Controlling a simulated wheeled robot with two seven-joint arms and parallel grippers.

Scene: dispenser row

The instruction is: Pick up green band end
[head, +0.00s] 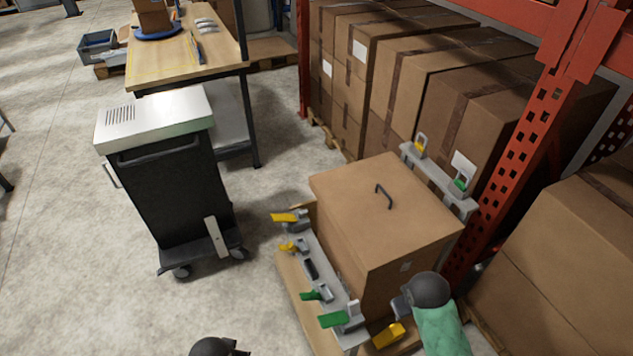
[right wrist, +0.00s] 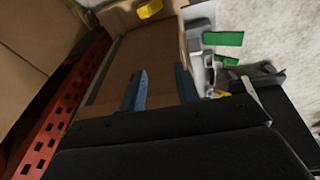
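Green band ends stick out from the grey dispenser row left of the carton. The larger one (head: 333,319) is nearest the front, and a smaller one (head: 310,296) is just behind it. Both show in the right wrist view, the larger (right wrist: 222,38) and the smaller (right wrist: 228,60), right of my fingers. Another green end (head: 460,184) is on the rail beyond the carton. My right gripper (right wrist: 160,88) is open and empty, with brown cardboard visible between its fingers. In the head view its fingers cannot be made out clearly. Only a dark part of my left arm shows at the bottom edge.
A brown carton (head: 385,215) with a black handle stands beside the row. Yellow ends (head: 285,217) also stick out there, and one (head: 388,335) lies low near my right arm. A red rack post (head: 520,150) is close on the right.

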